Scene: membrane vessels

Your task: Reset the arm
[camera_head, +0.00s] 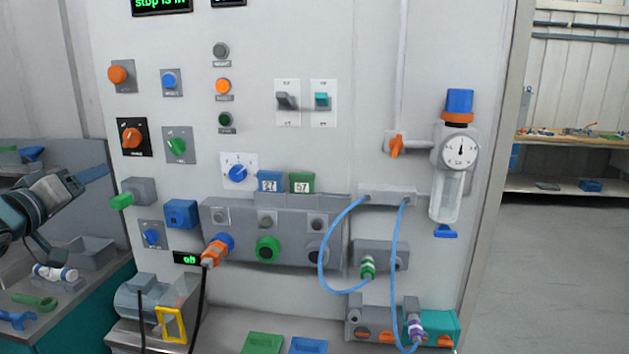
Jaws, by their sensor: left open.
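My left gripper (72,207) is at the left edge of the head view, over the side bench. It is open, and I see nothing between its fingers. It is apart from the panel (330,160), left of the green-tipped grey switch box (138,191). My right gripper is not in view. The panel carries knobs, buttons and switches. An orange plug (213,252) on a black cable sits at the left of the grey socket block (290,255). Blue tubes (322,245) run from a grey manifold (385,195) to green and purple fittings below.
The side bench (95,295) holds a grey bin (90,252), a white cylinder (55,273), a green wrench (35,301) and a blue tool (15,319). A motor (140,298) stands below the panel. Open floor (560,270) lies to the right, before a far shelf.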

